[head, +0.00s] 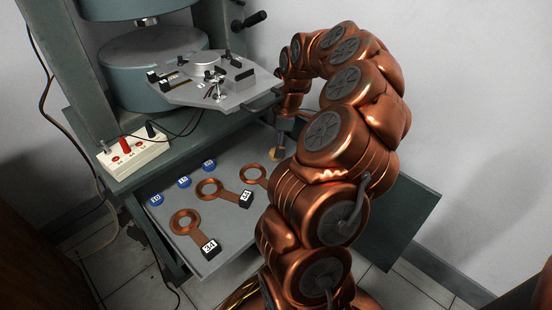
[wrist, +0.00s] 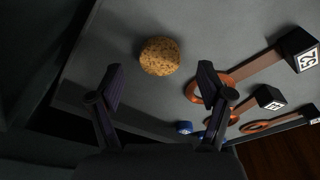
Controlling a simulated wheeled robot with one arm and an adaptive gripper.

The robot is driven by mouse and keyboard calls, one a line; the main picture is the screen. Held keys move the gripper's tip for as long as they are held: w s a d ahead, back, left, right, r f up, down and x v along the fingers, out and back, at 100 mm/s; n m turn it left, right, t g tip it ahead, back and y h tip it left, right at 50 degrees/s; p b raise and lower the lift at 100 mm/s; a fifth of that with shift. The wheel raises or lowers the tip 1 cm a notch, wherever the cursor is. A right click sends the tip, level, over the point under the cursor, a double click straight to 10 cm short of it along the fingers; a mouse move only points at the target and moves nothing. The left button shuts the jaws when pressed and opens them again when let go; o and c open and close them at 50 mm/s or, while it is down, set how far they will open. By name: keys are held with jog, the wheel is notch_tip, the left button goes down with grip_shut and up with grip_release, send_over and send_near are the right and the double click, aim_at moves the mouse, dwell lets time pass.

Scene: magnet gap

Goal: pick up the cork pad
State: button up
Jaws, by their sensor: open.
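The cork pad (wrist: 160,56) is a round, speckled tan disc lying on the grey drawer floor. In the wrist view it sits just beyond my fingertips, near the middle between them. My gripper (wrist: 158,82) is open, its two dark fingers apart with nothing between them. In the head view my gripper (head: 282,142) reaches down into the drawer behind my copper arm. A small tan part of the cork pad (head: 274,155) shows beside the fingers there. The rest of it is hidden by the gripper and arm.
The open drawer (head: 228,158) holds copper ring paddles (head: 184,222) with numbered black handles and blue numbered discs (head: 184,181). A grey plate with fittings (head: 215,88) juts out above the drawer. A white socket box (head: 133,150) stands at the left.

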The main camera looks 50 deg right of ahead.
notch_tip(320, 180, down, 2)
jog(key=shift+w+a+f+b, duration=0.1)
jog(key=shift+f+b, duration=0.15)
jog(key=shift+b, duration=0.05)
jog(key=c, duration=0.9)
jog(key=shift+r, duration=0.2)
jog(key=shift+c, duration=0.2)
